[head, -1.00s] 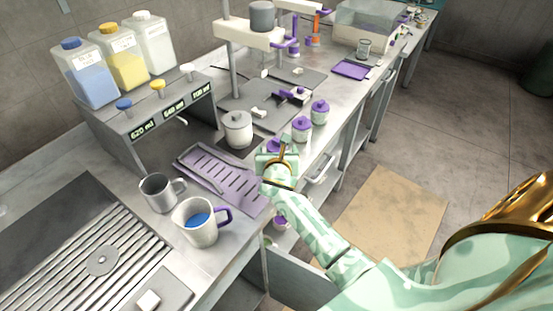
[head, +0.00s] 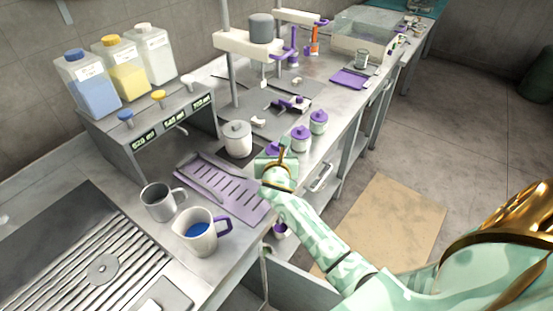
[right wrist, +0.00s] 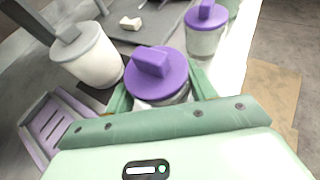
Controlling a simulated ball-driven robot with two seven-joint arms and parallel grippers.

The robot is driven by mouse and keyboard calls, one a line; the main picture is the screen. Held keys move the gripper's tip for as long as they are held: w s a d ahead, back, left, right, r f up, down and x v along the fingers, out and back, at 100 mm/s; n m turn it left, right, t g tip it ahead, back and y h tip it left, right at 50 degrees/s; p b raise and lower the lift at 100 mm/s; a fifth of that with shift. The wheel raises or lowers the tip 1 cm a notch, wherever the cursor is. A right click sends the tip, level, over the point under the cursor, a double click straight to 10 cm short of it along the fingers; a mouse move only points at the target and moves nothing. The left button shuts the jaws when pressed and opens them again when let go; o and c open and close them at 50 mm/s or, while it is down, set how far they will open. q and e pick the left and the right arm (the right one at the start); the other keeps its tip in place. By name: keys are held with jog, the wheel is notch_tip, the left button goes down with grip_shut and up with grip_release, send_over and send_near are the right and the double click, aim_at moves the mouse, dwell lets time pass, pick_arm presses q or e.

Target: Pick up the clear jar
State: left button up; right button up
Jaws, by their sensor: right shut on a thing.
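A clear jar with a purple lid (right wrist: 158,72) sits between the fingers of my right gripper (right wrist: 162,92) in the right wrist view. The gripper is shut on the jar, just below its lid. In the head view the jar's purple lid (head: 273,148) shows just beyond my right gripper (head: 275,160), at the counter's front edge. The gripper hides most of the jar's body, and I cannot tell whether its base touches the counter. My left gripper is not in view.
Two similar purple-lidded jars (head: 300,138) (head: 319,121) stand close behind. A white lidded pot (head: 237,138) stands to the left. A purple slotted tray (head: 225,190) and two mugs (head: 200,232) (head: 160,202) are nearer. A lab stand (head: 247,45) rises behind.

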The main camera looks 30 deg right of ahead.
jog(key=s+a+r+p, duration=0.3)
jog(key=s+r+p, duration=0.3)
jog(key=r+p, duration=0.1)
jog(key=s+a+r+p, duration=0.2)
jog(key=s+r+p, duration=0.4)
jog(key=r, duration=0.4)
jog(key=shift+s+a+p, duration=0.35)
jog(key=shift+a+p, duration=0.05)
jog(key=shift+p, duration=0.1)
notch_tip(320, 180, up, 6)
jog(key=r, duration=0.1)
notch_tip(320, 180, down, 7)
